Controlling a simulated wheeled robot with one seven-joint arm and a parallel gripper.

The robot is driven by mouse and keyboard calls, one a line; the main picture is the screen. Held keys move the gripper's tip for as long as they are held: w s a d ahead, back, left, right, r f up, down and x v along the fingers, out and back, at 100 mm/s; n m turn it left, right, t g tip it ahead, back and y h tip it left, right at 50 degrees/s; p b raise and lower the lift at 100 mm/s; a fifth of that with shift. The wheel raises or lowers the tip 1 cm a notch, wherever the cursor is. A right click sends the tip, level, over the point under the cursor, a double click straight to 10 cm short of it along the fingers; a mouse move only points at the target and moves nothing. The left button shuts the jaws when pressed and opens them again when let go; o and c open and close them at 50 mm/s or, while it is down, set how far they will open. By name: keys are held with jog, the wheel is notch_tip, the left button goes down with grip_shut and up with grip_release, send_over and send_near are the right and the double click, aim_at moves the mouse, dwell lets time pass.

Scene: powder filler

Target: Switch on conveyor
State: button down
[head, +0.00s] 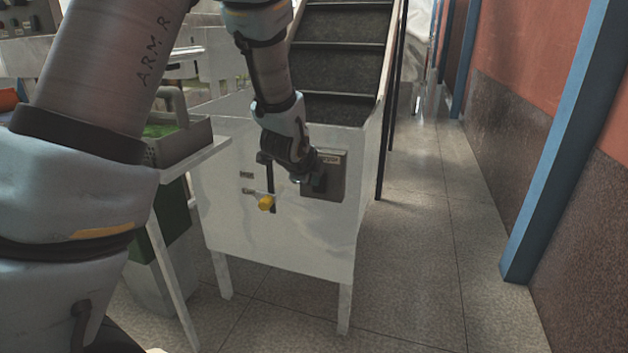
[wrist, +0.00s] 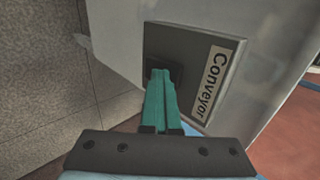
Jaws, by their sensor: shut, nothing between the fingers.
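The conveyor (head: 338,55) rises away in the head view, with dark belt sections between pale side walls. On its white front panel is a grey switch box (head: 334,190), which in the wrist view is a dark plate (wrist: 185,50) with a label (wrist: 214,85) reading "Conveyor". My gripper (head: 318,183) is at this box. In the wrist view its green fingers (wrist: 160,78) are together and empty, with their tips at a small dark switch (wrist: 153,68) on the plate. The fingers cover part of the switch, so I cannot tell its position or whether the tips touch it.
A yellow-knobbed lever (head: 265,203) sits on the same panel, left of the box. A side table (head: 205,150) with a metal tray stands to the left. A blue post (head: 560,150) stands by the right wall. The floor aisle (head: 430,230) between is clear.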

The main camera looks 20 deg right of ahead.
jog(key=v, duration=1.1)
jog(key=shift+p, duration=0.4)
jog(key=shift+w, duration=0.1)
